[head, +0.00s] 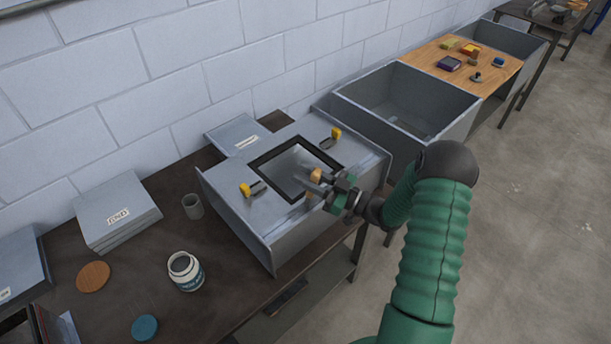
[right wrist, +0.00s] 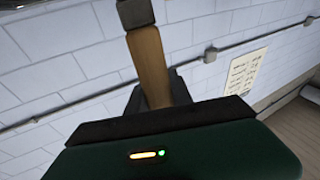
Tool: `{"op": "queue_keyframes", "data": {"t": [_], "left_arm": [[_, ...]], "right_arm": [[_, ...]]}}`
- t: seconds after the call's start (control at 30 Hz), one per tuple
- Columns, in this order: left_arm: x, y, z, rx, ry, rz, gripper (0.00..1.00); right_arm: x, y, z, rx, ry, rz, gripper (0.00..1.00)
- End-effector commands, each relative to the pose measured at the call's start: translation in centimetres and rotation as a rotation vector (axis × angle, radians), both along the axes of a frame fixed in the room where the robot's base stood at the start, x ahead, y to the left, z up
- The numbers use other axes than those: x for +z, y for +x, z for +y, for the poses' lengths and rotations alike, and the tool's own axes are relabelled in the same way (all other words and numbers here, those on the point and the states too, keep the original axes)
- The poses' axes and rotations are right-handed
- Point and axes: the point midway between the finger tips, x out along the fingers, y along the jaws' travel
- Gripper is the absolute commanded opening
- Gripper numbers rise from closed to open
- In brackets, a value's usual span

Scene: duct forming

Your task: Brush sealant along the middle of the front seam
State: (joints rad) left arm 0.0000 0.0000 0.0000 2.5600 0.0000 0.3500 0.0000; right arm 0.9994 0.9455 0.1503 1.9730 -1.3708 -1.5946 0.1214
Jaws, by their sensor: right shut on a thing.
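My right gripper (head: 328,186) is shut on a brush. The brush's wooden handle (right wrist: 150,65) rises from the jaws in the right wrist view, with a grey ferrule (right wrist: 135,12) at the top edge; its bristles are out of that view. In the head view a tan part of the brush (head: 316,175) shows by the jaws. The gripper is over the right side of a grey sheet-metal duct (head: 232,212) with a black-framed opening (head: 262,160). I cannot tell whether the brush touches the duct or any seam. My left gripper is not in view.
An open white jar (head: 186,283), a grey cup (head: 193,207), a wooden disc (head: 93,277) and a blue disc (head: 145,327) are on the dark bench. Two yellow-handled clamps (head: 246,189) (head: 336,133) sit on the duct. A grey open bin (head: 455,128) stands behind right.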

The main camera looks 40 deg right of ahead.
Motion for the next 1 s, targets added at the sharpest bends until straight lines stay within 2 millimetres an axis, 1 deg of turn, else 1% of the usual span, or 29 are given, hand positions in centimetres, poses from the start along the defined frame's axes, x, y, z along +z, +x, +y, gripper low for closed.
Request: {"op": "queue_keyframes", "data": {"t": [0.23,0.5,0.83,1.0], "left_arm": [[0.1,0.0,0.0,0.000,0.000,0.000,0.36],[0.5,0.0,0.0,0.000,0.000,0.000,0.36],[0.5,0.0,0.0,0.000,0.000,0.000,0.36],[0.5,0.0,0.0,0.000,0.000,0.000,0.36]], "right_arm": [[-0.2,0.0,0.3,0.003,0.003,0.007,0.00],[0.0,-0.2,2.3,0.004,0.004,0.009,0.00],[0.1,-0.3,2.5,0.001,0.002,0.004,0.00],[0.0,-0.3,3.6,0.003,0.004,0.006,0.00]]}}
